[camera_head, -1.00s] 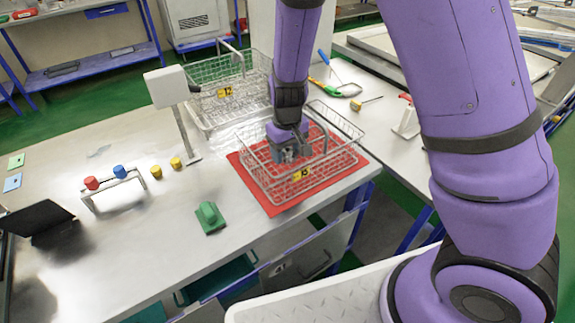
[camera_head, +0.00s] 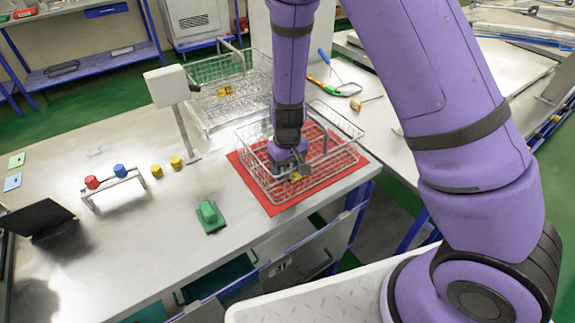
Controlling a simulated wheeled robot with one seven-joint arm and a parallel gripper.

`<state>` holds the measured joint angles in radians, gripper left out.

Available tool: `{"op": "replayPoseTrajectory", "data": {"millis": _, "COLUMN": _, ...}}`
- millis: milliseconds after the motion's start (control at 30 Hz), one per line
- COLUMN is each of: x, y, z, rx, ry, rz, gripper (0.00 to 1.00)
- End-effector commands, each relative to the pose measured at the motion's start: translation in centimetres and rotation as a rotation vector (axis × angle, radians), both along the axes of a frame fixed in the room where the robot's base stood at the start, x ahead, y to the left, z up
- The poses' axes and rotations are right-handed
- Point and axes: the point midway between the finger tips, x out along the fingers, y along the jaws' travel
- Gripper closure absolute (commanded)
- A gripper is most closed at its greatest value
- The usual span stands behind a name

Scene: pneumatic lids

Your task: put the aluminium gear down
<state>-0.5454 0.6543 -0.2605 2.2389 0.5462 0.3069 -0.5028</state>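The basket stands on a red mat (camera_head: 243,178). The fingers are small and partly behind the basket wires, so I cannot tell whether they are open or shut. Grey metal shows around the fingertips, but I cannot separate an aluminium gear from the gripper's own parts. No gear can be made out elsewhere on the table.
A second wire basket (camera_head: 205,72) stands behind, beside a grey post with a box head (camera_head: 166,87). A green block (camera_head: 209,215), yellow knobs (camera_head: 176,162) and a rack with red and blue knobs (camera_head: 117,178) stand left.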

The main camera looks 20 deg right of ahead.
Motion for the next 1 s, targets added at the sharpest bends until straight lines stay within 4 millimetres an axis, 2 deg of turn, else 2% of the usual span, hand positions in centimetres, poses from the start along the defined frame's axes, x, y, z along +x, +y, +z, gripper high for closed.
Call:
{"op": "replayPoseTrajectory", "data": {"millis": 33, "x": 0.0, "y": 0.0, "z": 0.0, "rx": 0.000, "ry": 0.000, "rz": 0.000, "gripper": 0.23}}
{"op": "replayPoseTrajectory", "data": {"millis": 67, "x": 0.0, "y": 0.0, "z": 0.0, "rx": 0.000, "ry": 0.000, "rz": 0.000, "gripper": 0.16}}
{"op": "replayPoseTrajectory", "data": {"millis": 333, "x": 0.0, "y": 0.0, "z": 0.1, "rx": 0.000, "ry": -0.001, "rz": 0.000, "gripper": 0.16}}
{"op": "replayPoseTrajectory", "data": {"millis": 467, "x": 0.1, "y": 0.0, "z": 0.7, "rx": 0.001, "ry": -0.002, "rz": 0.000, "gripper": 0.16}}
{"op": "replayPoseTrajectory", "data": {"millis": 567, "x": 0.1, "y": 0.1, "z": 1.9, "rx": 0.002, "ry": -0.003, "rz": 0.002, "gripper": 0.16}}
{"op": "replayPoseTrajectory", "data": {"millis": 1000, "x": 0.1, "y": 0.0, "z": 9.8, "rx": 0.002, "ry": -0.003, "rz": 0.000, "gripper": 0.16}}
